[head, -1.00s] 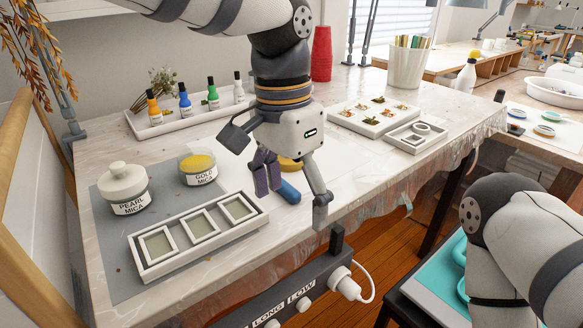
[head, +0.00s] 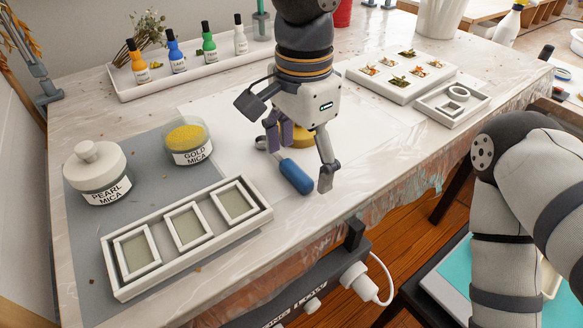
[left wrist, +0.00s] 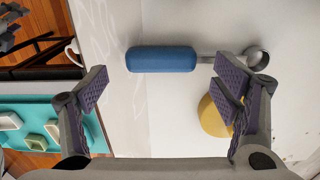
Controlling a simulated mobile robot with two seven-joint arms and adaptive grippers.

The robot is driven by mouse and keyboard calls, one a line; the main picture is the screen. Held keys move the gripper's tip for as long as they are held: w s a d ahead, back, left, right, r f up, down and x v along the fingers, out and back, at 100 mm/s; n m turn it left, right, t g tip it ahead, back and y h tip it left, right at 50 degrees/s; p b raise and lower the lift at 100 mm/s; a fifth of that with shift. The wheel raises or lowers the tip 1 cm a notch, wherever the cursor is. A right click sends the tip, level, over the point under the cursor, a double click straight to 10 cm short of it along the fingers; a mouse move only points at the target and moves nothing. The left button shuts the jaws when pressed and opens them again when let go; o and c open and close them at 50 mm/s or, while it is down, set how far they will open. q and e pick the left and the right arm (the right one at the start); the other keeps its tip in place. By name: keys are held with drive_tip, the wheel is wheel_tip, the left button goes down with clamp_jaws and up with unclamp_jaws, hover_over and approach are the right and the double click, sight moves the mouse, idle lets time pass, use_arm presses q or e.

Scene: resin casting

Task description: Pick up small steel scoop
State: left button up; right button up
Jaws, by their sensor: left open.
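The small steel scoop has a blue handle (head: 296,176) and lies on the white sheet on the table. The left wrist view shows its blue handle (left wrist: 162,59) and its round steel bowl (left wrist: 257,57) to the right. My left gripper (head: 300,160) is open and empty, pointing down over the scoop. In the left wrist view its fingers (left wrist: 160,90) are spread wide, the right one overlapping the steel neck and the left one clear of the handle's end. In the head view the gripper hides part of the scoop. My right gripper is not in view.
A yellow round piece (head: 303,133) lies close behind the scoop. The gold mica jar (head: 189,143), pearl mica jar (head: 97,175) and a white tray of square frames (head: 262,216) stand left. Two white trays (head: 385,88) sit right.

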use_arm(q)
drive_tip(key=shift+f, duration=0.45)
drive_tip(key=c, duration=1.1)
drive_tip(key=shift+c, duration=0.2)
